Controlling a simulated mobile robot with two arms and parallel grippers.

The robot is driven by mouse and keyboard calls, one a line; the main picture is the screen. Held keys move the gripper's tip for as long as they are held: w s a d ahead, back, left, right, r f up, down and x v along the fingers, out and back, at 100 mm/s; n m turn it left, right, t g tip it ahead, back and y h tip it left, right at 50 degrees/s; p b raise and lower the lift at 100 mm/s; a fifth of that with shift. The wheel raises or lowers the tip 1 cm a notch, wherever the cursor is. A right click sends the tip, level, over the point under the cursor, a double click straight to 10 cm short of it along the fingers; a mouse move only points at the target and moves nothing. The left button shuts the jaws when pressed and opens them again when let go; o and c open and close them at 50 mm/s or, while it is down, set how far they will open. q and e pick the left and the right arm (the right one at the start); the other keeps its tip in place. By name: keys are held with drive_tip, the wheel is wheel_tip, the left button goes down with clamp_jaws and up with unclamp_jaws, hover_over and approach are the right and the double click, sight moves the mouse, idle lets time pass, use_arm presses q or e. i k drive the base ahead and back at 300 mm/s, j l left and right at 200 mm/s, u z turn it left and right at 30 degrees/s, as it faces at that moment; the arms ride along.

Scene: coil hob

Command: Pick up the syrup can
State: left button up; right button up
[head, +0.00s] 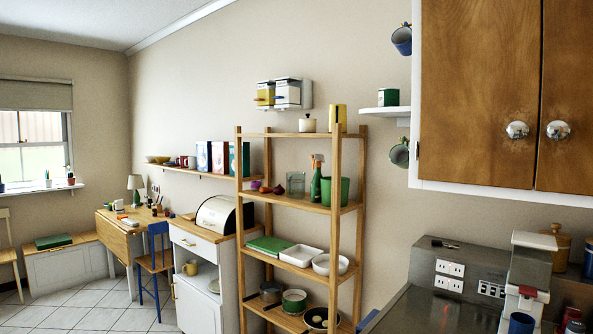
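I cannot tell for certain which thing is the syrup can, as no label can be read from here. A small dark green tin (388,97) with a pale label stands upright on the small white wall shelf. A tall yellow container (338,117) stands on the top board of the wooden rack. Neither of my grippers shows in the head view, so whether they are open or shut is hidden.
The open wooden rack (245,225) holds dishes, a spray bottle and a green pot. A wooden wall cupboard (478,95) hangs close at right. Below are a grey counter (405,312) and a white-and-grey appliance (528,275). Tiled floor (95,310) is open at left.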

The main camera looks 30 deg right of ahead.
sight(389, 96)
drive_tip(key=i+j+z, duration=0.15)
drive_tip(key=i+z, duration=0.3)
drive_tip(key=i+j+z, duration=0.7)
drive_tip(key=z, duration=0.15)
drive_tip(key=i, duration=0.1)
